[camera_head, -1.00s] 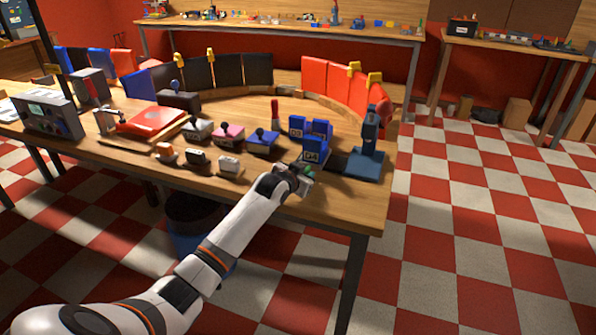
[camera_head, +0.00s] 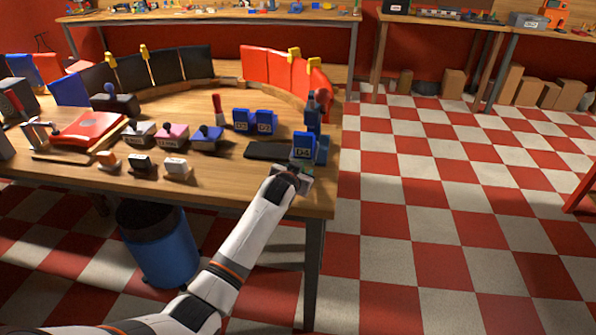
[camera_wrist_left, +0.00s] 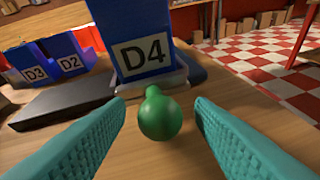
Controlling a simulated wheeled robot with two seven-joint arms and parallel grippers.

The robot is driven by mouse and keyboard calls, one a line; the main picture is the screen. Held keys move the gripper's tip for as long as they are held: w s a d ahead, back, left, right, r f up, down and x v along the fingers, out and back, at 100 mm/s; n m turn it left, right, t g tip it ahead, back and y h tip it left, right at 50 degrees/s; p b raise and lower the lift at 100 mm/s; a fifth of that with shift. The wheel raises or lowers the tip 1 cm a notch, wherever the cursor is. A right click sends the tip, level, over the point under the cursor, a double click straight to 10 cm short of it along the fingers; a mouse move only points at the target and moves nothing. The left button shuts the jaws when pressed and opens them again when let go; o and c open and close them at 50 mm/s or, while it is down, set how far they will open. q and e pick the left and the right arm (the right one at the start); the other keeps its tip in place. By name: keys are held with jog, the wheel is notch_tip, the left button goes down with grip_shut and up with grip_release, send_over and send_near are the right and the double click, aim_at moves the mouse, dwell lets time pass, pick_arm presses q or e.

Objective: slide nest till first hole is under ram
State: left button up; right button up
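The blue nest block labelled D4 (camera_head: 303,146) sits at the right end of a black track (camera_head: 268,151). It stands right in front of the blue press with the ram (camera_head: 313,108) and covers part of it; I cannot tell how its holes line up with the ram. The D4 block (camera_wrist_left: 142,45) also shows in the left wrist view, with a green knob (camera_wrist_left: 160,115) on its near side. My left gripper (camera_wrist_left: 160,108) is open, one teal finger on each side of the knob, with visible gaps. It reaches in at the table's front edge. My right gripper is not in view.
Blue blocks D3 (camera_head: 241,120) and D2 (camera_head: 265,122) stand behind the track. A red-handled tool (camera_head: 217,108) is to their left. Several small stamps and joystick boxes fill the table further left. The table's right edge is close beside the press. A blue bin (camera_head: 160,250) stands below.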

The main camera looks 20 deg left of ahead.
pick_arm(q)
jog(key=shift+s+r, duration=0.1)
jog(key=v, duration=1.1)
jog(key=shift+s+p, duration=0.3)
jog(key=shift+s, duration=0.1)
jog(key=shift+r, duration=0.1)
